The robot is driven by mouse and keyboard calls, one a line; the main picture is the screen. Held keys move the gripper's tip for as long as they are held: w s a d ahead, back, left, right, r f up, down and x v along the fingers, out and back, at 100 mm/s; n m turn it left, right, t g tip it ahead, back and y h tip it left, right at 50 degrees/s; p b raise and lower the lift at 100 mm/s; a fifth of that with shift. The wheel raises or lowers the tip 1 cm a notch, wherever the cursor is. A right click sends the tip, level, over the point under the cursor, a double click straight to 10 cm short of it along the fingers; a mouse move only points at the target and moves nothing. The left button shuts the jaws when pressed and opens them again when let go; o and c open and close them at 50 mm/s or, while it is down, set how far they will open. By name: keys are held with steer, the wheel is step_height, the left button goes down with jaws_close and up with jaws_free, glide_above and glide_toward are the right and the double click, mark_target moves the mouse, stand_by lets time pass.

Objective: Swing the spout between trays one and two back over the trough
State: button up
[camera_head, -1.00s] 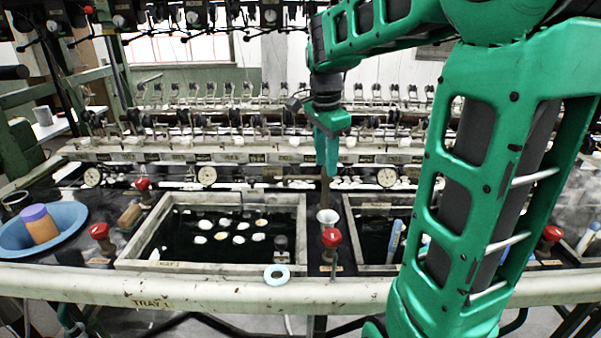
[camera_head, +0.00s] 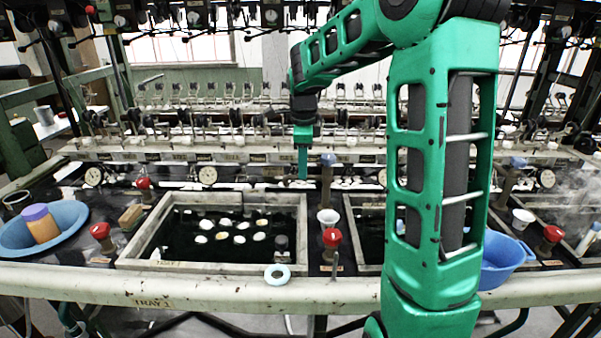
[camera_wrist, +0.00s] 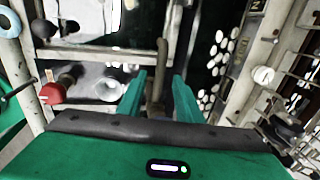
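The spout between trays one and two (camera_head: 327,185) is a slim brown post with a blue-grey cap, standing behind a white cup (camera_head: 327,216). Tray one (camera_head: 215,268) is to its left, with pale cocoons in dark water; tray two (camera_head: 362,268) is to its right, partly behind my arm. My gripper (camera_head: 303,172) points down just left of the spout's top. In the wrist view my gripper (camera_wrist: 159,76) is open, its green fingers apart. The brown spout (camera_wrist: 162,52) shows in line with the gap between them; contact is not visible. I cannot tell which part is the trough.
A red knob (camera_head: 332,238) stands in front of the cup, and a pale ring (camera_head: 277,277) lies on the front rail. Dial gauges and reeling fittings line the back. A blue basin (camera_head: 500,262) is at right, another blue bowl (camera_head: 62,215) at left.

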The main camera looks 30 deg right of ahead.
steer(key=shift+w+d+f, duration=0.1)
steer(key=shift+f, duration=0.55)
steer(key=shift+w+d+f, duration=0.1)
steer(key=shift+f, duration=0.55)
steer(key=shift+c, duration=0.4)
